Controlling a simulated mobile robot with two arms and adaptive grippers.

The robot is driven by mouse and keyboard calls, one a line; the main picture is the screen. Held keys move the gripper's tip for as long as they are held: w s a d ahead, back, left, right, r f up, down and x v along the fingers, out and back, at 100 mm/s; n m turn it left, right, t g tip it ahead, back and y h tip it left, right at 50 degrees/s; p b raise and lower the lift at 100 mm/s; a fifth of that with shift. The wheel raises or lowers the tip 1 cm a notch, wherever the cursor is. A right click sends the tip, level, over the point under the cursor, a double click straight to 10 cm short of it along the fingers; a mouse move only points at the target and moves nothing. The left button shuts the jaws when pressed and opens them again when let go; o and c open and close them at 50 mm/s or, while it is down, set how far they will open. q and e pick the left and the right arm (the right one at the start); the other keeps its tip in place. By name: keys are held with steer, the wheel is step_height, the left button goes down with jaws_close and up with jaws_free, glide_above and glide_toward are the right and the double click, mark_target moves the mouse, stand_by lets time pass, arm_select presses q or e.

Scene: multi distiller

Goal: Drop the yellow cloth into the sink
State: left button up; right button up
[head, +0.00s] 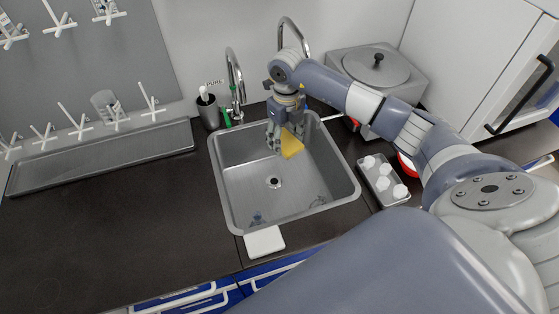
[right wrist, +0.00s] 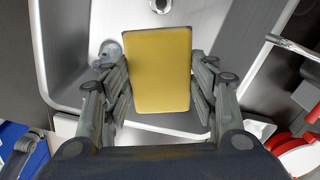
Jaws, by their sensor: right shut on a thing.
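The yellow cloth (head: 291,144) is a flat yellow rectangle held over the back part of the steel sink (head: 228,190) in the head view. My right gripper (head: 284,136) is shut on it, pointing down above the basin. In the right wrist view the cloth (right wrist: 158,70) sits between the two fingers (right wrist: 158,90), with the sink's drain (right wrist: 160,5) beyond it. The sink basin (right wrist: 62,60) lies below and around the cloth there. The cloth appears above the sink floor; its exact height is hard to tell. My left gripper is not in view.
Two curved taps (head: 235,85) stand behind the sink. A dark cup (head: 208,112) with brushes is at its left. A tray of white pieces (head: 384,182) and a red-rimmed item (head: 407,165) lie to the right. A white pad (head: 264,242) lies at the front rim.

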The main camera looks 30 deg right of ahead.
steer(key=shift+f+b, duration=0.95)
steer(key=shift+f, duration=0.95)
steer(key=o, duration=1)
steer(key=shift+o, duration=0.2)
steer(key=shift+r, duration=0.1)
step_height(320, 180, up, 12)
steer(key=shift+f, duration=0.1)
